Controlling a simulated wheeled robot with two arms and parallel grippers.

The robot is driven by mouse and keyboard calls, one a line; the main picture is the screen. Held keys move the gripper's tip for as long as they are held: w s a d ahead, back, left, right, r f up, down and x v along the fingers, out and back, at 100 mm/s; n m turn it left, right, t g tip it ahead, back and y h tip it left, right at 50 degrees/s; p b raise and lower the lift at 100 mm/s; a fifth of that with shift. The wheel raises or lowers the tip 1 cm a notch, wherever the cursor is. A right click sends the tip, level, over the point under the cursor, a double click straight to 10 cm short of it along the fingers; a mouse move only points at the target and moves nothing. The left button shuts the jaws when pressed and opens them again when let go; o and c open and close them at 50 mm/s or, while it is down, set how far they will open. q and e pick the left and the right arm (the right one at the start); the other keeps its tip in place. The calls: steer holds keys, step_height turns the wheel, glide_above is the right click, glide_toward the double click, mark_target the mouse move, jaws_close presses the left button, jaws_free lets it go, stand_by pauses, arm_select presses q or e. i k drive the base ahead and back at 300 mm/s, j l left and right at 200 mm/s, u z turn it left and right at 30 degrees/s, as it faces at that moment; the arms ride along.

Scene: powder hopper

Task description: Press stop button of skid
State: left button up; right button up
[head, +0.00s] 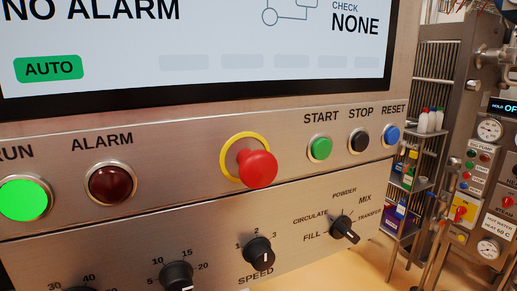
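The stop button (360,140) is a black round button in a metal ring, under the label STOP on the steel control panel (220,205). It sits between the green start button (319,149) on its left and the blue reset button (391,135) on its right. Nothing covers it. Neither of my grippers shows in the head view.
A red mushroom button (260,168) with a yellow ring sticks out left of the start button. A lit green RUN lamp (22,200) and dark red ALARM lamp (111,184) are further left. Black knobs (259,252) line the lower panel. The screen (190,40) reads NO ALARM.

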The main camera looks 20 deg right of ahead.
mark_target(360, 141)
steer(key=z, duration=1.25)
